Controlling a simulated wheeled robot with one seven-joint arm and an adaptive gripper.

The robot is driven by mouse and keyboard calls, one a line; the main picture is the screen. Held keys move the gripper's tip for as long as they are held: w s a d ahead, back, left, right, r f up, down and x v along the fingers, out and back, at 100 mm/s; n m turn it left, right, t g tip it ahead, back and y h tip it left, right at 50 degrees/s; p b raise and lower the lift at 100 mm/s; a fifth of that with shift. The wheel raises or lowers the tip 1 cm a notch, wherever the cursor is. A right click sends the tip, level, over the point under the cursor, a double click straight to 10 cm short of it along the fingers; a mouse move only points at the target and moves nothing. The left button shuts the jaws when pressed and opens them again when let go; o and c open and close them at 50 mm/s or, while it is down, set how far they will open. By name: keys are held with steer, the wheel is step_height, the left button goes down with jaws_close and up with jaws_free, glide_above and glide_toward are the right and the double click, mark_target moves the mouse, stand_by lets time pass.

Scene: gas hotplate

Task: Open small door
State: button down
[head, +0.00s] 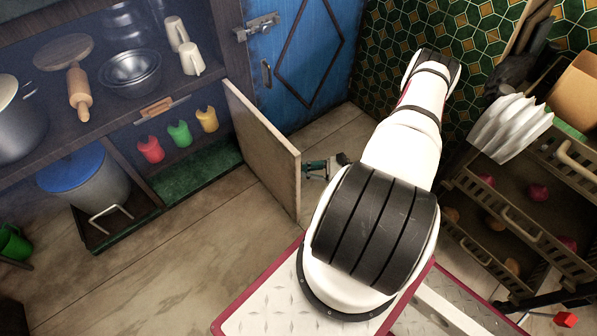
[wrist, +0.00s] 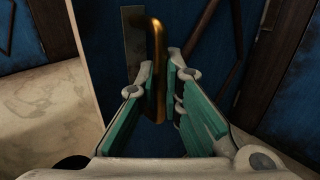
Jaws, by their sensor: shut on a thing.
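The small door (head: 264,145) is hinged to the lower cabinet and stands swung well out from it, its pale inner face showing in the head view. Its blue front (wrist: 105,50) shows in the wrist view with an upright brass handle (wrist: 156,38). My gripper (head: 315,168) is on the outer side of the door, by its free edge. In the wrist view my gripper's teal fingers (wrist: 160,74) are closed on the handle, one on each side. The handle is hidden from the head camera by the door.
The opened compartment shows red, green and yellow cups (head: 180,134) above a green floor. A blue door (head: 300,60) with a latch is behind. A crate rack (head: 540,190) stands at right. Bare floor (head: 190,240) lies left of the small door.

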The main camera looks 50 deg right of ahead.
steer(key=shift+s+f, duration=0.1)
steer(key=shift+s, duration=0.05)
steer(key=c, duration=2)
jaws_free()
step_height(320, 180, up, 10)
steer(key=shift+r, duration=0.1)
step_height(320, 180, up, 9)
steer(key=p, duration=0.9)
steer(key=shift+w, duration=0.2)
steer(key=shift+r+p, duration=0.2)
steer(key=shift+p, duration=0.15)
